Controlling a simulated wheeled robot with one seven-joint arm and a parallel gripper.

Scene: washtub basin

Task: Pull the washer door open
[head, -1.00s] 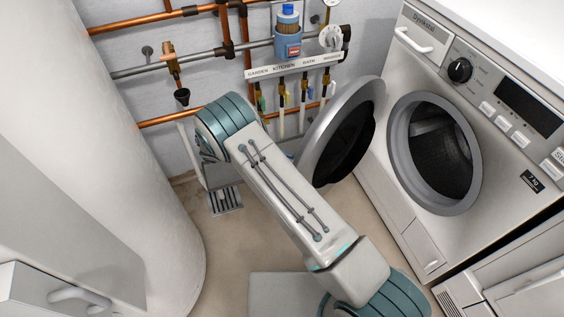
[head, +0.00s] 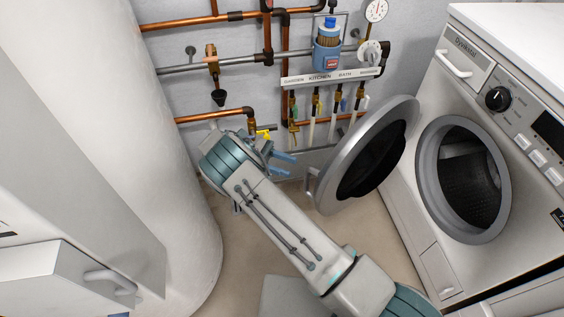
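The washer (head: 432,205) stands at the right with its round door (head: 330,170) swung wide open to the left. The dark drum opening (head: 470,185) is fully exposed. The door's handle (head: 311,185) shows at its left edge. My gripper (head: 287,166) is at the far end of my arm, left of the handle and apart from it. Its two blue fingers look spread with a gap between them, and nothing shows between them. Part of the gripper is hidden behind my wrist.
Copper and grey pipes with valves (head: 330,85) run along the back wall. A large white cylinder (head: 170,150) and a cabinet with a handle (head: 108,281) stand at the left. Bare floor (head: 235,240) lies between the cylinder and the washer.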

